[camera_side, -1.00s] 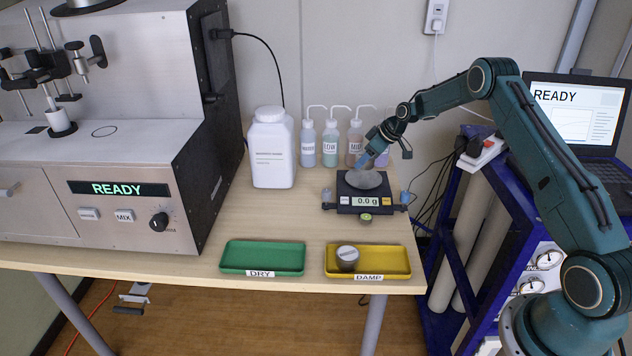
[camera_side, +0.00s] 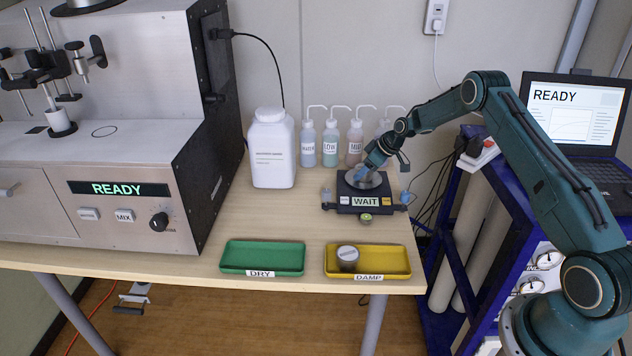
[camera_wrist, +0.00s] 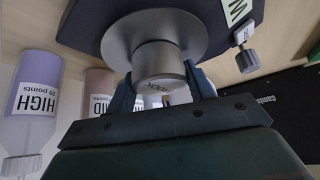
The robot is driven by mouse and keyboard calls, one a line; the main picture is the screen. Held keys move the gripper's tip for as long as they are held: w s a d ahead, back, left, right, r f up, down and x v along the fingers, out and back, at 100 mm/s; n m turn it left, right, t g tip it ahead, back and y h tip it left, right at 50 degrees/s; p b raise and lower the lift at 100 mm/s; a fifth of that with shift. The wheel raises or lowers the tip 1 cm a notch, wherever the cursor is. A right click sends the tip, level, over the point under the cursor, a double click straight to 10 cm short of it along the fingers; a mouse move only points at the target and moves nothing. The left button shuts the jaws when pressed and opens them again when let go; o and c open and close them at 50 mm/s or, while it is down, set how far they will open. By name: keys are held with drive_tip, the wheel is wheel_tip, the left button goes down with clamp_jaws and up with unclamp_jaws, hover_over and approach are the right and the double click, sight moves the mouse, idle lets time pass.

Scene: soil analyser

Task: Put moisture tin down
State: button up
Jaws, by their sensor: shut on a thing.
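My gripper (camera_wrist: 162,88) is shut on a grey metal moisture tin (camera_wrist: 158,62), one finger on each side of it in the wrist view. In the side view my gripper (camera_side: 365,175) is low over the round pan (camera_side: 380,183) of the black balance (camera_side: 341,190), and largely hides the held tin. In the wrist view the tin is at the pan (camera_wrist: 198,32) and looks in contact with it. The balance display (camera_side: 365,202) reads WAIT.
Another tin (camera_side: 347,257) stands in the yellow DAMP tray (camera_side: 390,262), beside the green DRY tray (camera_side: 262,257). Wash bottles (camera_side: 331,145) stand close behind the balance, with a white jug (camera_side: 272,150) to its left. The table between jug and trays is clear.

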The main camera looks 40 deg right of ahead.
drive_tip(key=o, duration=1)
drive_tip(key=v, duration=1.2)
drive_tip(key=shift+r, duration=0.1)
